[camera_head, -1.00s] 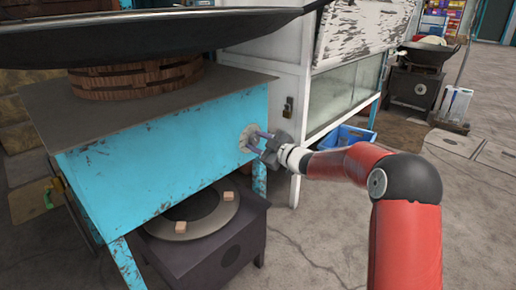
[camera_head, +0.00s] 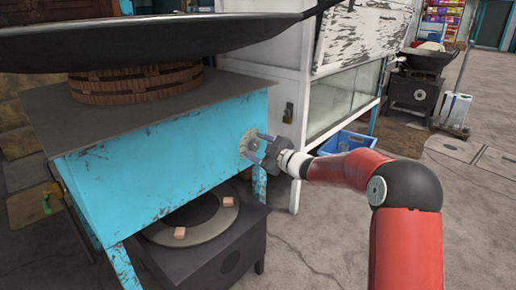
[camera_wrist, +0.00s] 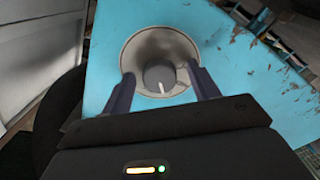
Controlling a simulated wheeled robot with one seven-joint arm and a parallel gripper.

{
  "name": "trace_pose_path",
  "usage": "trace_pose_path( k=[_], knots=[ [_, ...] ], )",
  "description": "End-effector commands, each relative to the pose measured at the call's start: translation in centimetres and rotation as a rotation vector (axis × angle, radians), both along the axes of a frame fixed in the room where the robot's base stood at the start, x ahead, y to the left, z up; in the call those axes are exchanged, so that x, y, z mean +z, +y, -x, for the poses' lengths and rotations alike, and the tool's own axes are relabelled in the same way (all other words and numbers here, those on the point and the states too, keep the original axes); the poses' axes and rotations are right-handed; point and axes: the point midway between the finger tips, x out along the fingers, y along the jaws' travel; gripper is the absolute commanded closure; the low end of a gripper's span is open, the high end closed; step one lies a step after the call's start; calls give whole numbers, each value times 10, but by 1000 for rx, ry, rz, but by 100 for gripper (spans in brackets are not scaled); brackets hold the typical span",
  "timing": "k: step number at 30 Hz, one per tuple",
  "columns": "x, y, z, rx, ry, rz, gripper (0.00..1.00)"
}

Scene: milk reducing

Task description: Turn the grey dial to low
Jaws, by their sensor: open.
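The grey dial is a small round knob (camera_wrist: 160,76) with a pale pointer line, set on a round metal plate (camera_wrist: 160,45) on a blue panel. In the head view the dial's plate (camera_head: 248,144) is at the right end of the blue table's front. My gripper (camera_head: 260,147) is open in front of it. In the wrist view my gripper's fingers (camera_wrist: 162,75) stand on either side of the knob, with a gap on both sides. No low marking is readable.
The blue table (camera_head: 165,165) carries a large black wok (camera_head: 150,40) on a woven ring. A dark stove (camera_head: 220,255) stands beneath. A white glass-sided cabinet (camera_head: 300,90) is close to the right of the dial. A blue crate (camera_head: 345,143) sits behind my arm.

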Motion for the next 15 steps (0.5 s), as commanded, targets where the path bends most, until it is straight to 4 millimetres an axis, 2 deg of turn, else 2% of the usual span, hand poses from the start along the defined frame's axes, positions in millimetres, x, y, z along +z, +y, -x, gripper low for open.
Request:
trace_pose_path(
  k=[5, 15],
  knots=[
    [1, -5, 3, -1, -1, 1, 40],
    [1, -48, 37, -2, 1, 1, 40]
  ],
)
